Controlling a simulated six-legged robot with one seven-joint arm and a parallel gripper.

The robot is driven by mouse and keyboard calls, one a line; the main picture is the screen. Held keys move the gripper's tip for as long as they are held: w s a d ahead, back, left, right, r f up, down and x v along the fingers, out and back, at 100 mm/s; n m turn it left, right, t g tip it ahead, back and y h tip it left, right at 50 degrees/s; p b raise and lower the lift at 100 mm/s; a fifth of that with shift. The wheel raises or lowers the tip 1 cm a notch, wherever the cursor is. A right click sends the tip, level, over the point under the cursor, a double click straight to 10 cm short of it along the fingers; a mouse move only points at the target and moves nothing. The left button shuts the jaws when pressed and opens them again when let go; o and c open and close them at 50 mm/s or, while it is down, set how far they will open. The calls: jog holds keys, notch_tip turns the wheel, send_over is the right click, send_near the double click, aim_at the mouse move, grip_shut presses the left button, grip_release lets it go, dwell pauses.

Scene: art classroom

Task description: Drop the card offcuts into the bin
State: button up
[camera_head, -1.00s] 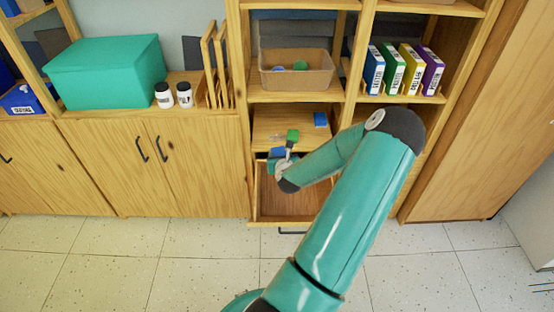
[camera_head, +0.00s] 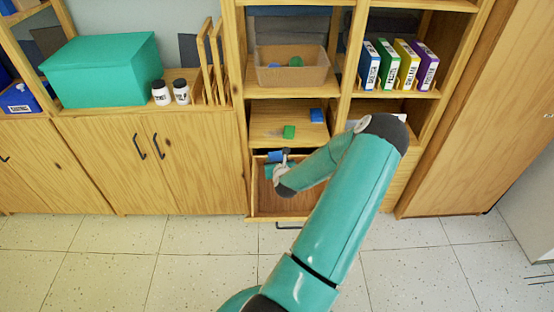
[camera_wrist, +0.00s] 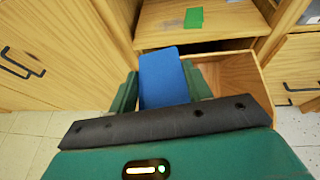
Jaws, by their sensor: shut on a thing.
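My gripper (camera_head: 277,163) is shut on a flat blue piece (camera_wrist: 163,76), which stands between the two fingers in the wrist view. The blue piece also shows at my gripper in the head view (camera_head: 275,156). My gripper is over the open wooden drawer (camera_wrist: 235,74), near its back left. A green piece (camera_head: 289,132) and another blue piece (camera_head: 316,115) lie on the shelf above the drawer. A tan open-topped bin (camera_head: 291,76) on the shelf above that holds small blue and green things. I cannot tell which container is the task's bin.
Upright binders (camera_head: 398,66) stand on the right shelf. Shelf uprights flank the drawer. The tiled floor in front is clear.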

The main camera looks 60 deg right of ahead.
jog(key=o, duration=1)
jog(key=v, duration=1.3)
jog(key=shift+s+a+r, duration=0.2)
jog(key=shift+a+r, duration=0.05)
jog(key=shift+a, duration=0.05)
